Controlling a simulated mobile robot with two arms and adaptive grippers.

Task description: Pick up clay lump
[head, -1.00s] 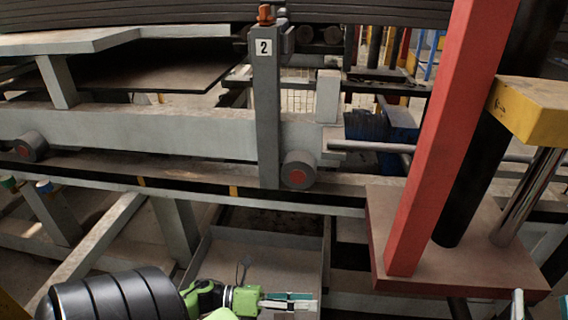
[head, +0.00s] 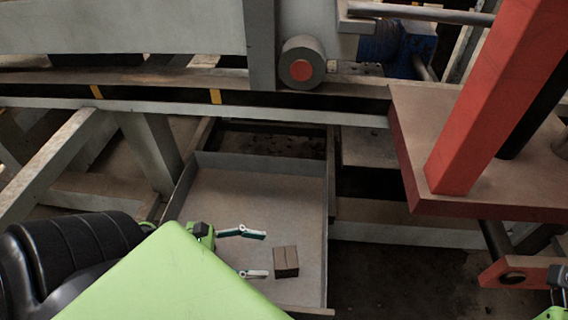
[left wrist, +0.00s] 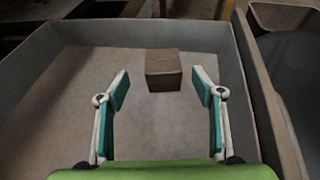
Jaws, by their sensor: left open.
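The clay lump (head: 286,262) is a small brown block with a groove across its top. It rests on the floor of a grey metal tray (head: 328,190). The left wrist view shows the lump (left wrist: 163,70) just beyond my fingertips, about centred between them. My left gripper (head: 262,255) is open and empty over the tray, its fingers pointing at the lump from the left. In the left wrist view the two teal-padded fingers (left wrist: 161,90) are spread on either side, apart from the lump. Only a small green and dark part of my right arm's end shows at the lower right edge; its fingers cannot be made out.
The tray's raised walls surround the lump, and its floor is otherwise bare. A red post (head: 490,110) stands on a brown plate (head: 405,150) at the right. A grey rail (head: 200,108) runs behind the tray.

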